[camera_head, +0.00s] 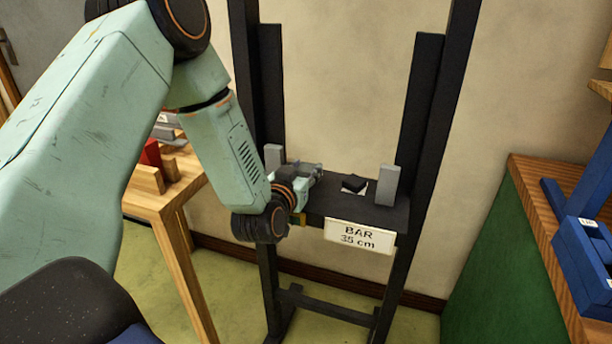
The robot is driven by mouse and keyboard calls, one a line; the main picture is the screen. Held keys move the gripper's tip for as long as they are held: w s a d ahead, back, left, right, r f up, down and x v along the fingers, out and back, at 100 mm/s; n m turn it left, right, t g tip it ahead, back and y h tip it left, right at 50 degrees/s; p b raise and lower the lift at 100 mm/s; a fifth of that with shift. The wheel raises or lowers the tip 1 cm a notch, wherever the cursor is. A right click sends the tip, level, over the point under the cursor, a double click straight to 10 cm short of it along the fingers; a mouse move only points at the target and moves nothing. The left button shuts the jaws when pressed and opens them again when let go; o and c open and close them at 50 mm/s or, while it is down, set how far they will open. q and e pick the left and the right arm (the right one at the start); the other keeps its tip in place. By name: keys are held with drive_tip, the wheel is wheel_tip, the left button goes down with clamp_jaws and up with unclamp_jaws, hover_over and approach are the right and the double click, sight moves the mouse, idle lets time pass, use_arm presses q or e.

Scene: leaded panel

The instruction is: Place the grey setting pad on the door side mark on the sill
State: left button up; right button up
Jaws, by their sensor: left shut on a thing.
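My left gripper (314,172) is at the left part of the dark sill (326,205), low over it or touching it; I cannot tell which. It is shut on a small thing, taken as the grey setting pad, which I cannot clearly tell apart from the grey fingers. A black pad (353,184) lies on a white mark (364,190) at the sill's right part. No mark shows at the left part, where my gripper and wrist cover much of the sill. My right gripper is not in view.
Grey upright blocks stand at the sill's left (273,157) and right (388,185) ends, between dark posts (424,115). A "BAR 35 cm" sign (359,236) hangs in front. A wooden table (152,205) stands left, a green-sided bench (508,250) right.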

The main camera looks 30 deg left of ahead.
use_arm(q)
drive_tip(key=shift+w+f, duration=0.5)
drive_tip(key=shift+f, duration=0.1)
drive_tip(key=shift+w+f, duration=0.25)
drive_tip(key=shift+w, duration=0.1)
drive_tip(key=shift+s+a, duration=0.15)
drive_tip(key=shift+a, duration=0.05)
drive_tip(key=shift+d+f+b, duration=0.1)
drive_tip(key=shift+b, duration=0.25)
drive_tip(key=o, duration=0.8)
drive_tip(key=shift+o, duration=0.2)
